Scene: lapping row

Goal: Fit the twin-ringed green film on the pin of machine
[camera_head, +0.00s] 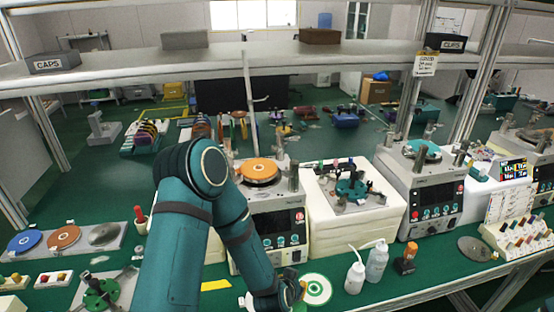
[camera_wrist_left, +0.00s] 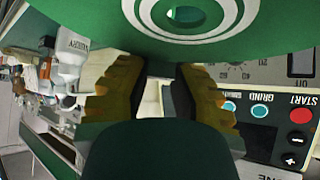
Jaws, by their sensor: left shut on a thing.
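The green film (camera_head: 317,289) is a round disc with white rings, low in the head view, in front of the left machine. In the left wrist view the film (camera_wrist_left: 245,20) fills the top, with white rings around a dark green centre. My left gripper (camera_head: 301,291) is shut on the film at its edge; its yellow-brown fingers (camera_wrist_left: 155,88) show below the disc. The left machine (camera_head: 280,222) has an orange disc (camera_head: 259,171) on top. The right machine (camera_head: 432,190) has a teal disc (camera_head: 422,150) on top. No bare pin is clear. My right gripper is out of view.
White bottles (camera_head: 376,262) and an orange-capped bottle (camera_head: 405,259) stand right of the film. A white block (camera_head: 352,218) with a small green fixture sits between the machines. Blue and orange discs (camera_head: 63,237) lie at left. A shelf (camera_head: 200,62) spans above.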

